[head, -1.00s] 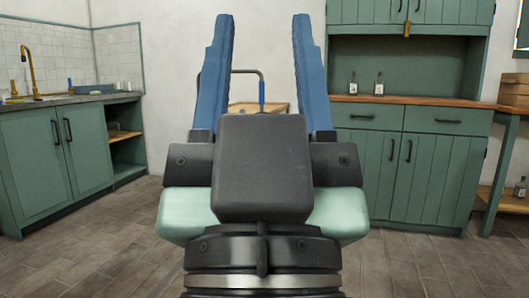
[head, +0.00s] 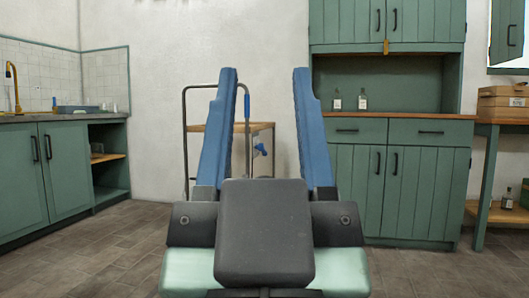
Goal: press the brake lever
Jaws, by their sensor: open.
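My gripper (head: 264,72) is in the middle of the head view, its two blue fingers pointing up and spread wide, with nothing between them. Behind it stands a wheeled-looking cart with a dark tube frame (head: 185,130) and a wooden top (head: 262,127). A blue grip (head: 247,105) sits on the frame's upright, seen between the fingers. A small blue lever-like part (head: 260,149) shows lower on the cart, also between the fingers; I cannot tell for sure which is the brake lever. The gripper hides the cart's lower part and appears apart from it.
A green sink counter (head: 45,170) stands on the left. A tall green cupboard (head: 425,185) with two bottles stands behind right. Tiled floor (head: 110,245) is clear at front left.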

